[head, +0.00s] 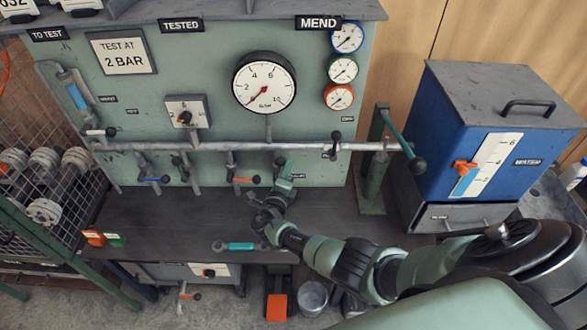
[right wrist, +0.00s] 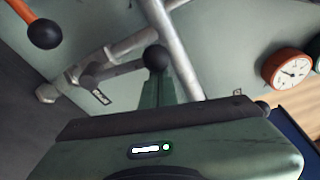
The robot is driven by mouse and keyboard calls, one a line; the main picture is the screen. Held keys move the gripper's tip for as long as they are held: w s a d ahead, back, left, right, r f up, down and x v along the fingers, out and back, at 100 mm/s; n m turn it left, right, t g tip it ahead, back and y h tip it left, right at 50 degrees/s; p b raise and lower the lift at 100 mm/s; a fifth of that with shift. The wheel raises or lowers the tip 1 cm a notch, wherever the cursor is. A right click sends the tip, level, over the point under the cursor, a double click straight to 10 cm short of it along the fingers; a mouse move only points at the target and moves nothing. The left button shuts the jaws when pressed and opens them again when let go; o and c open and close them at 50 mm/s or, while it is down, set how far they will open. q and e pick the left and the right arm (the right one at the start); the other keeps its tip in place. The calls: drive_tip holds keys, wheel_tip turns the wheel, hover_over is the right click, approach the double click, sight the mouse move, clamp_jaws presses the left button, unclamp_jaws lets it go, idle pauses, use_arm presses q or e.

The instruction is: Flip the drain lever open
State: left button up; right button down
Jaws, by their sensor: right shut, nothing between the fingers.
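A grey lever with a black ball knob (right wrist: 155,57) stands on a pipe stub under the main pipe in the right wrist view. A small tag (right wrist: 101,97) sits beside its arm, too small to read. I take this lever to be the drain lever. My right gripper (head: 283,178) is below the main pipe, close to the panel. In the right wrist view its shut green fingers (right wrist: 157,88) point at the knob and overlap its lower edge. I cannot tell whether they touch it. Nothing is held. My left gripper is not in view.
An orange lever (right wrist: 22,12) with a black knob is to the left in the wrist view. The main pipe (head: 230,147) crosses above the bench (head: 160,220). A teal-handled tool (head: 240,246) lies at the front edge. The blue water tank (head: 445,130) stands right.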

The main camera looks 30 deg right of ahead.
drive_tip(key=shift+w+a+r+n, duration=0.15)
drive_tip(key=shift+w+a, duration=0.1)
drive_tip(key=shift+a, duration=0.15)
drive_tip(key=shift+w+a+r+n, duration=0.1)
drive_tip(key=shift+w+a+n, duration=0.1)
drive_tip(key=shift+a, duration=0.15)
idle(0.3)
